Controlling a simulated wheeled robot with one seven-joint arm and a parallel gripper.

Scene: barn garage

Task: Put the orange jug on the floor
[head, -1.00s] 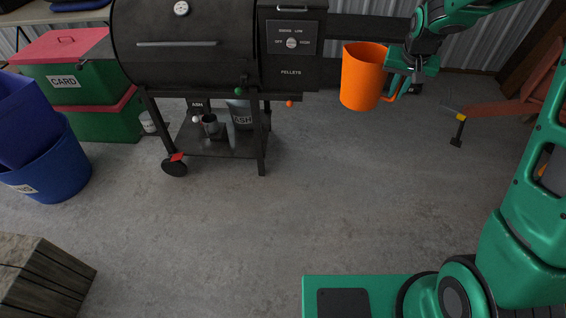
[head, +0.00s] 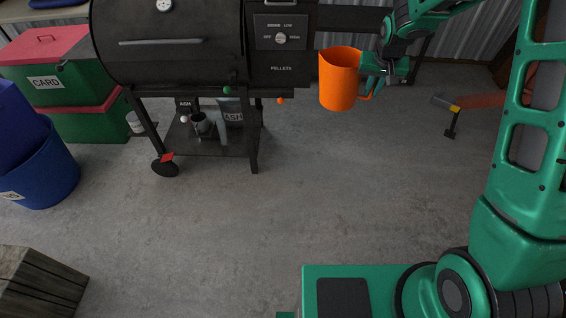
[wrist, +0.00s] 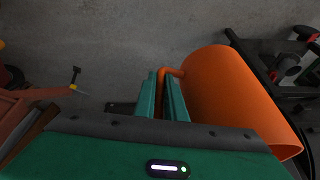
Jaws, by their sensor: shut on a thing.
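The orange jug (head: 339,82) is in the air in the head view, upright and open at the top, in front of the right end of the grill. My gripper (head: 372,82) is at the jug's right side, shut on its handle. In the wrist view the jug (wrist: 235,100) lies to the right of my gripper (wrist: 163,95), with its handle between the two green fingers. The grey concrete floor (head: 270,215) is below the jug, and a gap shows between them.
A black pellet grill (head: 185,45) with a lower shelf stands at the back left. Green boxes (head: 90,118) with red lids and a blue tub (head: 45,175) are at the left. A wooden crate (head: 40,285) is at the front left. The middle floor is clear.

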